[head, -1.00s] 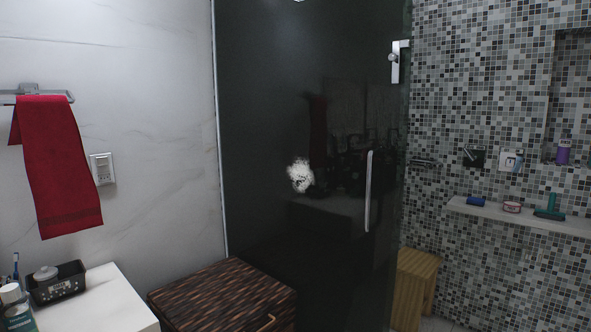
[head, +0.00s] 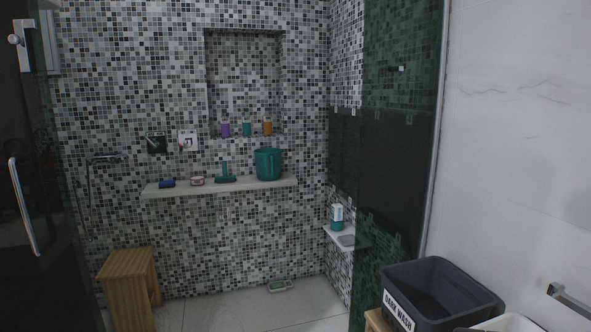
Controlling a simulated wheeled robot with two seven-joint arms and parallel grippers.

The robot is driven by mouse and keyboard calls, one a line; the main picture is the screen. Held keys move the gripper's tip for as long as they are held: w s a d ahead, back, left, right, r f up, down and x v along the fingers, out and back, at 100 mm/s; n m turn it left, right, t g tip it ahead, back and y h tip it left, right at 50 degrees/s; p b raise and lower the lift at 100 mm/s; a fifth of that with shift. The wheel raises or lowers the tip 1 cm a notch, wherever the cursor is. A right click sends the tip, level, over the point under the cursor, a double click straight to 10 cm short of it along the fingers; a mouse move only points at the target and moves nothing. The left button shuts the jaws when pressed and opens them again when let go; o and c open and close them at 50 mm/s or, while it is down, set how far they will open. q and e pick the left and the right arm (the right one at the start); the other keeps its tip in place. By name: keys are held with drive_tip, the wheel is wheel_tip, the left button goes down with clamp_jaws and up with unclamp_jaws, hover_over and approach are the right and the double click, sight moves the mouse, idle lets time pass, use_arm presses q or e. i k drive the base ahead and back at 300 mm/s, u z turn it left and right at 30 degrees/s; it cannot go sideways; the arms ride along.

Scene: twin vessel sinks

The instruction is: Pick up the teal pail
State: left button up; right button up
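The teal pail (head: 268,165) stands upright near the right end of a pale wall shelf (head: 220,188) on the mosaic wall at the back of the shower. Its front and open top face me, and nothing stands in front of it. Neither of my grippers shows in the head view.
A wooden stool (head: 130,280) stands on the floor at left. The shower's glass door handle (head: 24,207) is at far left, and a dark glass panel (head: 400,160) stands at right. A dark laundry bin (head: 440,290) is at front right. The floor (head: 230,310) between is mostly clear.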

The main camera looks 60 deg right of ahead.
sight(268, 161)
drive_tip(key=z, duration=1.5)
drive_tip(key=i, duration=1.35)
drive_tip(key=u, duration=0.15)
drive_tip(key=i, duration=3.1)
drive_tip(key=z, duration=0.1)
